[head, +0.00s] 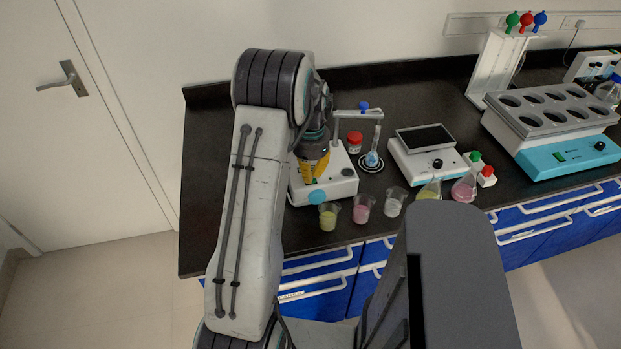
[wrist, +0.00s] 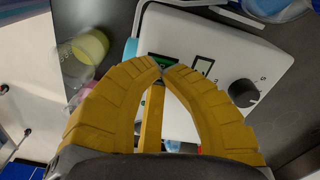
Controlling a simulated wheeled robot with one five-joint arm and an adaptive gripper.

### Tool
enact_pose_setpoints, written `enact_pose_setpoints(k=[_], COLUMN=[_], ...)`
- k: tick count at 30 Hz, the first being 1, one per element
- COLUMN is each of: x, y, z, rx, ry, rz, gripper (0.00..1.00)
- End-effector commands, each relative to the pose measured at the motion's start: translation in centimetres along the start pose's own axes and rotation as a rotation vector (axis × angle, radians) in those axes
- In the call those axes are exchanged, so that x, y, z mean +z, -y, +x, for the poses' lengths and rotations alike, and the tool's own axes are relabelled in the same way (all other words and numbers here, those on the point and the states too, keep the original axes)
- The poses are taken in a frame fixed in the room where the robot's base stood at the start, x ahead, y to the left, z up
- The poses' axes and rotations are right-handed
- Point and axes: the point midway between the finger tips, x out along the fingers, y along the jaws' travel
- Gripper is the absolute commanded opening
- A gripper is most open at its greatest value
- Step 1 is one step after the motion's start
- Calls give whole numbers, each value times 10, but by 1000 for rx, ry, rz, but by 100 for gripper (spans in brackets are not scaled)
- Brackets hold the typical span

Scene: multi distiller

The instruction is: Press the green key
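My gripper (wrist: 161,72) has yellow fingers whose tips meet; it is shut, with nothing seen held between them. In the wrist view, a green key (wrist: 163,59) in a dark frame shows right at the fingertips, on the white top of a device (wrist: 220,50). The tips partly cover the key, and I cannot tell whether they touch it. In the head view, my gripper (head: 314,172) points down over the white device (head: 338,184) at the left of the bench; the key is hidden there.
A black knob (wrist: 243,92) is beside the key. Beakers with yellow (head: 328,217), pink (head: 362,208) and clear (head: 393,203) contents stand along the bench's front edge. A flask (head: 372,159), a balance (head: 428,150) and a block heater (head: 556,120) with its own green switch (head: 559,157) stand to the right.

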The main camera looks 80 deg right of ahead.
Motion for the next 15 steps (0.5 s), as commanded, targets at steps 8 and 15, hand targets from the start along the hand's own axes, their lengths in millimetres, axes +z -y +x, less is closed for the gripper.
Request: enact_pose_setpoints(k=[8,15], x=[0,0], y=[0,0], z=[6,6], rx=[0,0], ry=[0,0], rz=[0,0], gripper=[0,0])
